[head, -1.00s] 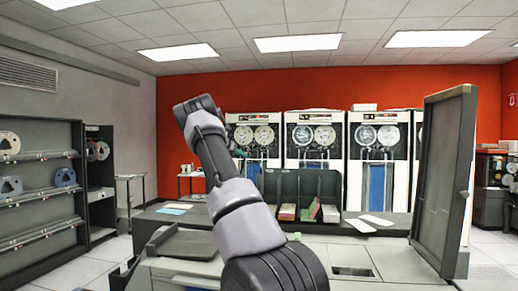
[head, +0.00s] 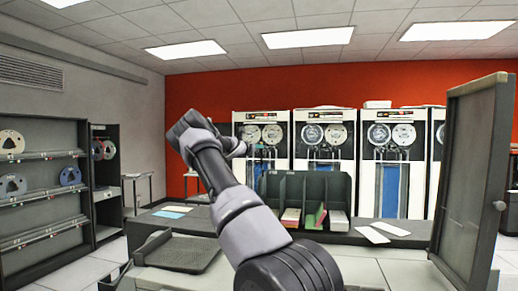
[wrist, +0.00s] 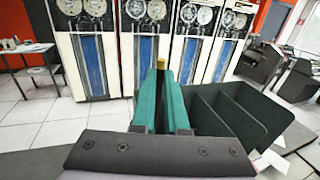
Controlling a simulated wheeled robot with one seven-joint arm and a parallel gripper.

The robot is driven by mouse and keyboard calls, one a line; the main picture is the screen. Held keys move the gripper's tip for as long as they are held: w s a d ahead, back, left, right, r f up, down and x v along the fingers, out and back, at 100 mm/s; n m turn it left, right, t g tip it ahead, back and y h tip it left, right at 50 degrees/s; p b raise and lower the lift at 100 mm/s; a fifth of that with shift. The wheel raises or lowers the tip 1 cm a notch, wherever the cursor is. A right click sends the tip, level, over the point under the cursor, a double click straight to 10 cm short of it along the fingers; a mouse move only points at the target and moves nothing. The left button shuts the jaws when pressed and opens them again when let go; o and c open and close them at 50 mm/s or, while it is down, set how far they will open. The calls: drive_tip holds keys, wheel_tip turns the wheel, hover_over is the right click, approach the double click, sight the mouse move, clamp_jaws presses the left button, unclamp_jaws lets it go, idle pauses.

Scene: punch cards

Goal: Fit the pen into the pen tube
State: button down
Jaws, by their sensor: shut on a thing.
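In the wrist view my gripper (wrist: 161,76) points forward, with its two long teal fingers close together. A small brownish-yellow end (wrist: 161,63) shows at the fingertips. It looks like part of a thing held between them, perhaps the pen, but most of it is hidden. In the head view my arm rises from the bottom and bends away at the top, and the fingers do not show there. I cannot make out the pen tube in either view.
A dark divided organizer (head: 304,182) with cards in its slots stands on the desk; it also shows right of my fingers in the wrist view (wrist: 240,112). A dark upright panel (head: 473,170) stands at right. Tape cabinets (head: 324,155) line the back. White cards (head: 372,234) lie flat.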

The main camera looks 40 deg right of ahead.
drive_tip(key=shift+f, duration=0.2)
drive_tip(key=shift+a+f, duration=0.15)
drive_tip(key=shift+f, duration=1.6)
drive_tip(key=shift+f, duration=0.15)
wheel_tip(320, 180, down, 9)
idle(1.4)
idle(0.3)
drive_tip(key=c, duration=0.9)
unclamp_jaws()
drive_tip(key=shift+o, duration=0.2)
drive_tip(key=v, duration=1)
drive_tip(key=shift+s+a, duration=0.15)
drive_tip(key=shift+a, duration=0.2)
